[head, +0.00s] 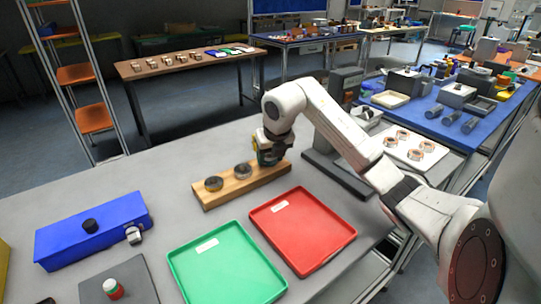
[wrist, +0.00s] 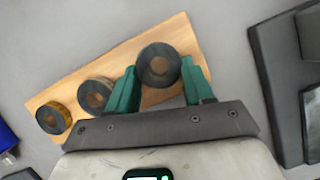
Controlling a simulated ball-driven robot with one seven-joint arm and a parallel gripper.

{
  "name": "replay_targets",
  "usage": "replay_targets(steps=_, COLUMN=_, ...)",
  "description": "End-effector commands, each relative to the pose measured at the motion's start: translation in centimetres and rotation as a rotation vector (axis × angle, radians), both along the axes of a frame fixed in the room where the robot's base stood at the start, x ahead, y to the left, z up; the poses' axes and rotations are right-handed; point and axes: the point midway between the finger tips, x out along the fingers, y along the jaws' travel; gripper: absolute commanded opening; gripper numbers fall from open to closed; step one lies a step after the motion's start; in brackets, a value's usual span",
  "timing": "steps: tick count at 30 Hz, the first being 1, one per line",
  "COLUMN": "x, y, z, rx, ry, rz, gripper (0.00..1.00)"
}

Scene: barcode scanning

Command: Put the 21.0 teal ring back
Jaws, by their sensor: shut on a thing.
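My gripper (wrist: 159,66) has green fingers on either side of a dark-faced ring (wrist: 158,82) with a brownish centre, and is shut on it. The ring's side colour is hidden, so I cannot tell if it is teal. It is over the right end of the wooden board (head: 226,193); I cannot tell whether it touches the wood. Two other rings stand on the board: a yellow-sided one (head: 214,184) at the left end and a grey one (head: 242,171) in the middle. In the head view my gripper (head: 266,158) is at the board's far right end.
A green tray (head: 226,266) and a red tray (head: 304,228) lie in front of the board. A blue box (head: 65,243) is at left. A dark stand (head: 340,172) is close right of my gripper. A pale plate with several rings (head: 412,152) lies farther right.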

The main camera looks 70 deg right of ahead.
Motion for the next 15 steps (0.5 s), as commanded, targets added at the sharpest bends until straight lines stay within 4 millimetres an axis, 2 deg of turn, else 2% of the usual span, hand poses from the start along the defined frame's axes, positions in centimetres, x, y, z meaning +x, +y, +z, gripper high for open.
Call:
replay_targets(steps=1, x=-0.01, y=-0.01, z=-0.09, rx=0.000, ry=0.000, rz=0.000, gripper=0.54)
replay_targets(steps=8, x=-0.02, y=-0.01, z=-0.04, rx=0.000, ry=0.000, rz=0.000, gripper=0.76)
replay_targets(steps=15, x=-0.02, y=-0.01, z=0.02, rx=0.000, ry=0.000, rz=0.000, gripper=0.77)
